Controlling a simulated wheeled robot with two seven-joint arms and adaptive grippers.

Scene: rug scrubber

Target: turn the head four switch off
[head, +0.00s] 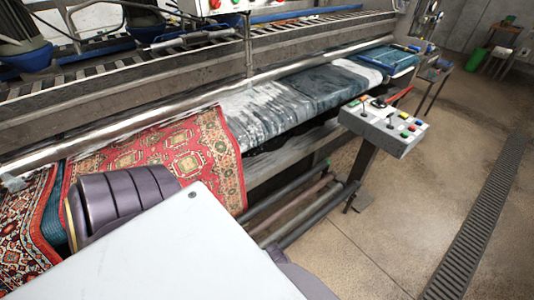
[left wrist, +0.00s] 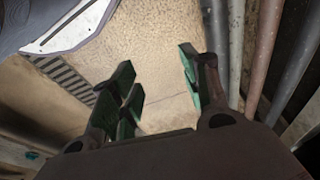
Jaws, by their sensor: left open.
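A grey control panel (head: 382,128) on a post stands right of centre in the head view, at the machine's front edge. It carries several coloured buttons and small dark levers; I cannot tell which one is the head four switch. A second control box (head: 213,5) with red and green buttons is cut off at the top edge. My left gripper (left wrist: 155,65) is open and empty in the left wrist view, over the floor beside several long rollers (left wrist: 236,45). It does not show in the head view. My right gripper is not in view.
The rug machine's frame (head: 150,85) runs across the head view. A red patterned rug (head: 190,150) and a wet dark one (head: 300,90) lie on it. Free floor (head: 440,170) with a drain grate (head: 470,240) lies to the right. A green bin (head: 476,58) stands far back.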

